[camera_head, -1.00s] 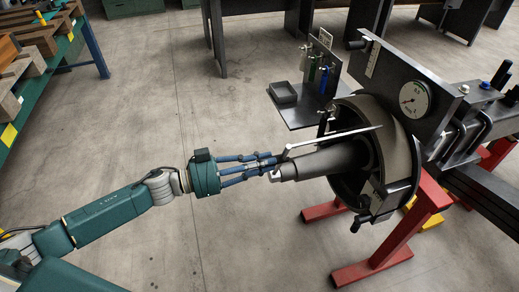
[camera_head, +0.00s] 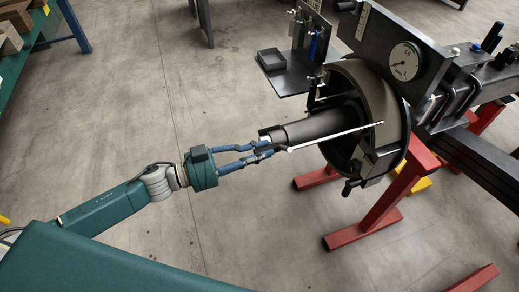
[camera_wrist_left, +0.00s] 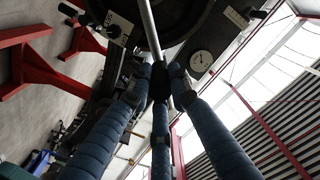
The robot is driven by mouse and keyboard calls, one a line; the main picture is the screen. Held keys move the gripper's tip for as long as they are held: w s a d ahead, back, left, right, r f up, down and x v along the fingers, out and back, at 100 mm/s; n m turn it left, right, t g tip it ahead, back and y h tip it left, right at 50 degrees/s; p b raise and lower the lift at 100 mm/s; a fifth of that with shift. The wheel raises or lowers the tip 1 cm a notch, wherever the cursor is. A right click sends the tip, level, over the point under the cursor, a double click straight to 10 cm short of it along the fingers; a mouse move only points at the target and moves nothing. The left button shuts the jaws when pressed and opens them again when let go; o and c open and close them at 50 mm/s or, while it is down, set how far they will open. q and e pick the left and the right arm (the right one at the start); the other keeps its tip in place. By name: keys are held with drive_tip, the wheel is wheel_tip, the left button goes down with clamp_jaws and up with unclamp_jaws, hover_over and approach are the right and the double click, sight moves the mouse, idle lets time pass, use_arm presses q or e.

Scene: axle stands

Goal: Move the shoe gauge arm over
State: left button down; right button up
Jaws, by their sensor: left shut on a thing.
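The shoe gauge arm (camera_head: 335,136) is a thin bright rod. It slants across the front of the dark spindle (camera_head: 315,127) toward the brake drum's rim (camera_head: 398,105). My left gripper (camera_head: 268,149) is shut on the near end of the gauge arm, just beside the spindle's end. In the left wrist view, its blue padded fingers close together (camera_wrist_left: 158,78) around the rod's base, and the gauge arm (camera_wrist_left: 149,24) runs up from them toward the dark drum. The fingers hide the gripped end. My right gripper is not in view.
A round dial gauge (camera_head: 404,61) sits on a dark plate behind the drum. A shelf with a small tray (camera_head: 271,60) and hanging tools stands beyond the spindle. Red stands (camera_head: 385,205) support the axle. The floor left of the drum is clear.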

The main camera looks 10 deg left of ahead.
use_arm(q)
drive_tip(key=shift+s+d+f, duration=0.1)
drive_tip(key=shift+s+f, duration=0.1)
drive_tip(key=shift+f, duration=0.05)
drive_tip(key=c, duration=1.8)
unclamp_jaws()
drive_tip(key=shift+o, duration=1.1)
drive_tip(key=shift+r, duration=0.1)
drive_tip(key=v, duration=1.2)
